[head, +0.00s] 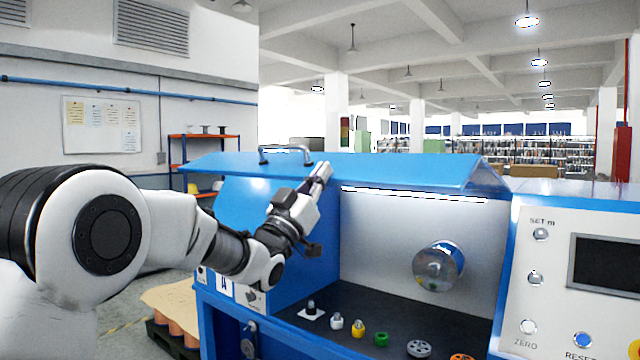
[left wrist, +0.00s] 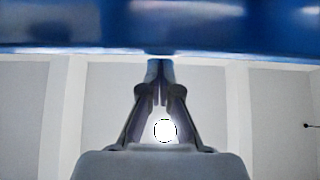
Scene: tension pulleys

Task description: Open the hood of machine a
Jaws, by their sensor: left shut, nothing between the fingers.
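Machine a is the blue machine (head: 225,318) with a letter A label on its lower left front. Its blue hood (head: 410,171) is raised, and the inside shows below it. A metal handle (head: 287,150) is on the hood. My left gripper (head: 322,172) is shut and empty, with its tips up at the hood's front edge. In the left wrist view the shut fingertips (left wrist: 159,64) are close to the blue hood (left wrist: 160,28); I cannot tell whether they touch it. My right gripper is not in view.
Inside the machine are a round metal chuck (head: 438,266) and several small parts, among them a green one (head: 381,339), on the dark floor. A control panel (head: 575,270) with a screen stands at the right. A whiteboard (head: 101,125) hangs on the left wall.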

